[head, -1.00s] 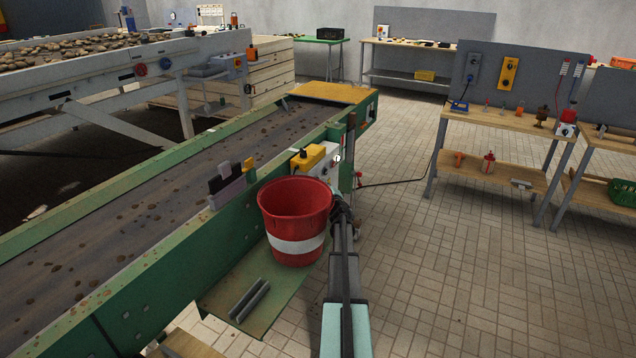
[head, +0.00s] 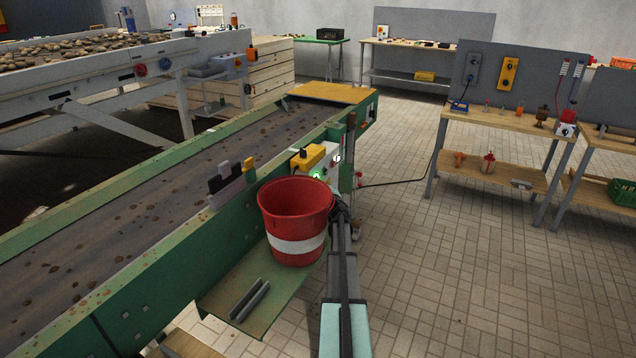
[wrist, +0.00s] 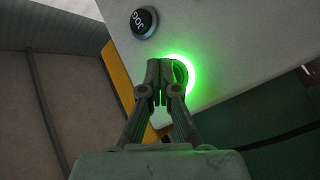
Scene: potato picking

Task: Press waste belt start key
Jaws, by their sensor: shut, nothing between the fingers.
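The control box (head: 328,160) is a pale box mounted on the green side of the waste belt (head: 190,175). In the wrist view its pale face (wrist: 220,45) fills the upper right. A round key (wrist: 187,70) there glows bright green, and a green light also shows on the box in the head view. My gripper (wrist: 166,66) is shut and empty, its fingertips in front of the glowing key and covering much of it. They look at or very near it; I cannot tell whether they touch. A black JOG key (wrist: 144,21) sits above and left of the fingertips.
A red bucket (head: 293,210) with a white band stands on a green shelf (head: 240,300), close left of my arm. A yellow part (head: 310,157) sits by the box. Workbenches (head: 510,118) stand at the right.

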